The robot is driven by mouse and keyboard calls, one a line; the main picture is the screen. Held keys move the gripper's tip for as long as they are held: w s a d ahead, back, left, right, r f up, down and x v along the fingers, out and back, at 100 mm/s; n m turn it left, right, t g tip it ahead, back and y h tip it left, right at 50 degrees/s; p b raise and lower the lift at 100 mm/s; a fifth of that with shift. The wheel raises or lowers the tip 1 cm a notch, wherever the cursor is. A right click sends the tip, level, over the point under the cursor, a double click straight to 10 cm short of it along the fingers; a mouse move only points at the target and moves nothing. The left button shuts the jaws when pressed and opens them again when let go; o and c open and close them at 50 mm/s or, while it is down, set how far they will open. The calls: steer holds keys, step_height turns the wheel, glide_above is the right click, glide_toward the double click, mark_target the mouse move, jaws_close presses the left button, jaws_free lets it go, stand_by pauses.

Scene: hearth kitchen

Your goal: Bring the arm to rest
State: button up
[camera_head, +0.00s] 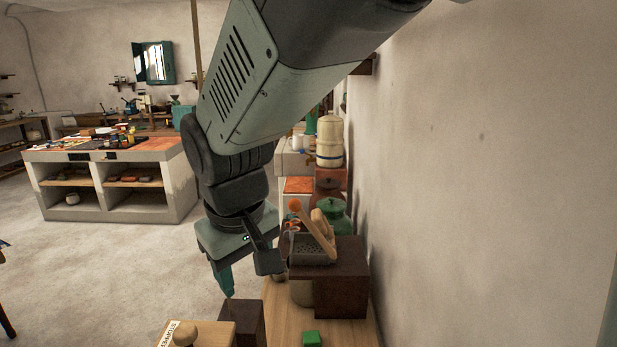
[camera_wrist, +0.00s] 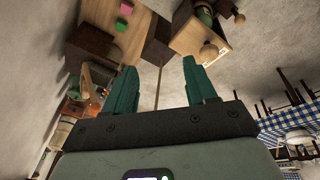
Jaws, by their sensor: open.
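My gripper (camera_head: 246,277) hangs in the air in the middle of the head view, fingers pointing down. It is open with nothing between its fingers. In the wrist view its two teal fingers (camera_wrist: 160,80) stand apart. My arm reaches down to it from the top of the head view. Below the gripper are a dark box (camera_head: 242,318) and a light wooden box (camera_head: 207,337) with a label and a round knob. The gripper appears apart from both.
A dark wooden block (camera_head: 342,287) carries a tray (camera_head: 311,252) of utensils just right of the gripper. A green block (camera_head: 311,339) lies on the wooden top; the wrist view also shows a pink block (camera_wrist: 127,9). A wall (camera_head: 480,180) stands right. Open floor (camera_head: 120,270) lies left.

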steer(key=s+d+r+m+t, duration=0.1)
steer(key=s+d+r+m, duration=0.2)
steer(key=s+d, duration=0.3)
steer(key=s+d+r+m+t, duration=0.1)
steer(key=s+d+r+m, duration=0.3)
steer(key=d, duration=1)
steer(key=s+m, duration=0.1)
steer(key=s, duration=0.1)
steer(key=shift+s+d+r+t+h, duration=0.25)
steer(key=shift+s+d+t+h, duration=0.05)
steer(key=shift+s, duration=0.1)
